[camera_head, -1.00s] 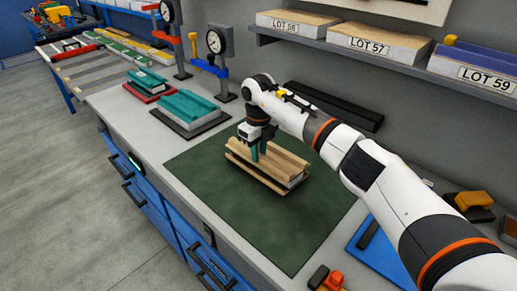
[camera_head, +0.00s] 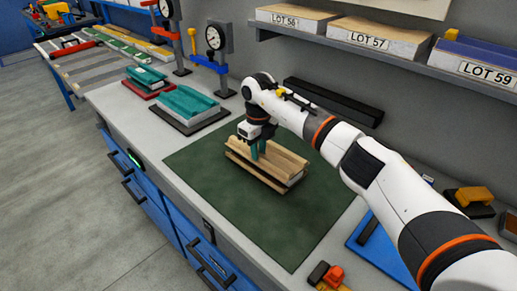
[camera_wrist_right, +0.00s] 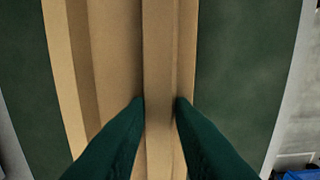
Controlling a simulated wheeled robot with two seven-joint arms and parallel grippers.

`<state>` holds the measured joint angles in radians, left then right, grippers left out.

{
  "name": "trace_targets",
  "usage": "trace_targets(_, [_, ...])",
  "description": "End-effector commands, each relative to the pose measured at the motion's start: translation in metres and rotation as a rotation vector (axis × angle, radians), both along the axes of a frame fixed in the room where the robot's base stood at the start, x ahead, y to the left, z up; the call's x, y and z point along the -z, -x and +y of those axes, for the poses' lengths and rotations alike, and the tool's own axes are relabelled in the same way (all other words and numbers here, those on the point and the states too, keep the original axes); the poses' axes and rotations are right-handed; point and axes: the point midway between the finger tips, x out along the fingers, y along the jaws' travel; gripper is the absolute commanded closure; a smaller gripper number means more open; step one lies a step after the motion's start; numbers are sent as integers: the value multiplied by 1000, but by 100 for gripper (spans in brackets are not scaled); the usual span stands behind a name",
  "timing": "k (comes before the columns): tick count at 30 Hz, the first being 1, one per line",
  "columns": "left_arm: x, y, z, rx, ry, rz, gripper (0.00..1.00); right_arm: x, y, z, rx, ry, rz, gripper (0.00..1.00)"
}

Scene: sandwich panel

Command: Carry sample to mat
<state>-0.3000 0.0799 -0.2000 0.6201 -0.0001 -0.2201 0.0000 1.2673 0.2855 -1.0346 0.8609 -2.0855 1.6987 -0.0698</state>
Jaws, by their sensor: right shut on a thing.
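The sample is a tan, layered panel (camera_head: 282,159) with a raised rib and a pale layer along its side. It is over the dark green mat (camera_head: 300,223), at the mat's upper middle in the head view; I cannot tell whether it touches the mat. My right gripper (camera_head: 254,152) is shut on the panel's rib from above. In the right wrist view the green fingertips (camera_wrist_right: 159,103) stand on both sides of the rib (camera_wrist_right: 157,55), with green mat on both sides of the panel. My left gripper is not in view.
Teal samples lie on a dark tray (camera_head: 215,117) and a red tray (camera_head: 129,85) to the left. Dial gauges (camera_head: 213,37) stand behind them. A shelf with lot boxes (camera_head: 366,37) hangs at the back. A blue mat (camera_head: 378,258) lies right. The green mat's front is clear.

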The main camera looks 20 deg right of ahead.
Motion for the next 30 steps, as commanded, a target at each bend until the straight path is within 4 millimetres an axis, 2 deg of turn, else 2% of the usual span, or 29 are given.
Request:
trace_targets(13, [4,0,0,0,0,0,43,6,0,0,0,-1,-1,98])
trace_targets(14, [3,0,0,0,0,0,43,5,0,0,0,-1,-1,75])
trace_targets(18, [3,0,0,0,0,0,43,5,0,0,0,-1,-1,53])
trace_targets(26, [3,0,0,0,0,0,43,5,0,0,0,0,0,53])
trace_targets(30, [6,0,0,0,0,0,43,-3,-1,0,0,1,-2,53])
